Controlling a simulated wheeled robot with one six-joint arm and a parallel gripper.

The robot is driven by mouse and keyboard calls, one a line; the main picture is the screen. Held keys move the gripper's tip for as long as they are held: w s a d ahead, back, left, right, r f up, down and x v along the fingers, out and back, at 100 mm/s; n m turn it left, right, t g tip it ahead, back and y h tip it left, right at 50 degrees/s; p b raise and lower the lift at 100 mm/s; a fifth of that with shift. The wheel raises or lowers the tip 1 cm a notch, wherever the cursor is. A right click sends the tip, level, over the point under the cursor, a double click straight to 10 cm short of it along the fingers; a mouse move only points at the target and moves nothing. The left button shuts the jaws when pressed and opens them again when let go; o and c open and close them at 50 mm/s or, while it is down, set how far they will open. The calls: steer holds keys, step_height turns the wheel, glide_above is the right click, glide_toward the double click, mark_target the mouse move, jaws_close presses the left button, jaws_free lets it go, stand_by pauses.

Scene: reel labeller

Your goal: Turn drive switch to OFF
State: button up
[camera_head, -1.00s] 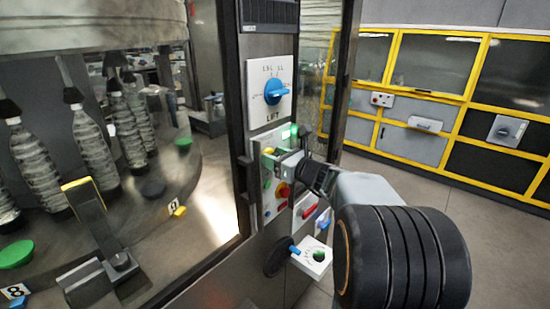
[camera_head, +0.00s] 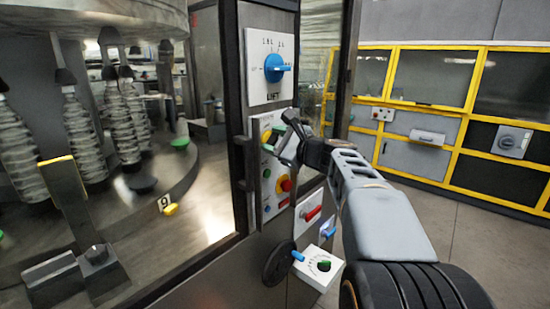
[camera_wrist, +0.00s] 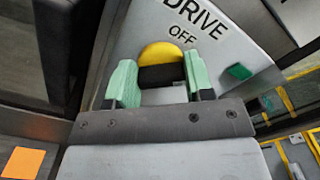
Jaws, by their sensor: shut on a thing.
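In the wrist view the drive switch (camera_wrist: 160,52) shows a yellow round base with a dark handle, on a grey-white plate lettered DRIVE and OFF (camera_wrist: 182,38). The OFF lettering lies just beyond the yellow base, slightly right of its middle. My gripper (camera_wrist: 160,78) has its two green fingertips on either side of the dark handle and is shut on it. The handle's pointing direction is partly hidden by the jaws. In the head view my gripper (camera_head: 284,135) is at the upper part of the control panel and covers most of the switch.
A blue LIFT dial (camera_head: 274,68) sits above my gripper. The machine's glass and bottles stand left. Open floor lies right.

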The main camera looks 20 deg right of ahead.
steer(key=n+b, duration=0.2)
steer(key=b, duration=0.1)
steer(key=f+n+b, duration=0.1)
steer(key=n+b, duration=0.2)
steer(key=shift+a+b, duration=0.1)
steer(key=shift+b, duration=0.3)
steer(key=shift+r+n+b, duration=0.2)
steer(key=shift+n+b, duration=1.65)
steer(key=shift+n, duration=0.35)
steer(key=o, duration=0.9)
steer(key=shift+r, duration=0.1)
steer(key=shift+o, duration=0.2)
steer(key=shift+s, duration=0.1)
steer(key=b+v, duration=0.1)
steer(key=v, duration=1.2)
steer(key=shift+s, duration=0.35)
